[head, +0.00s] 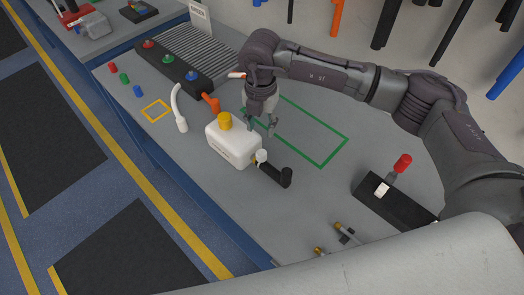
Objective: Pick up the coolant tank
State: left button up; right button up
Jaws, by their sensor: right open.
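The coolant tank, a white box-shaped tank (228,148) with a yellow cap on top, stands upright on the grey workbench (310,205). A black pipe with an elbow end (276,171) shows at its right side, and an orange part (211,103) shows just behind it. My right arm reaches in from the right. My right gripper (261,129) points down, open and empty, just behind and to the right of the tank's top. I cannot tell whether a finger touches the tank. My left gripper is not in view.
A green outlined rectangle (336,152) to the right is clear. A black block with a red-topped handle (393,200) lies at right.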

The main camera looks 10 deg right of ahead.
aim_at(227, 134)
jog(key=k+j, duration=0.15)
jog(key=j, duration=0.2)
jog(key=k+j, duration=0.15)
jog(key=j, duration=0.2)
jog(key=k+j, duration=0.15)
jog(key=j, duration=0.2)
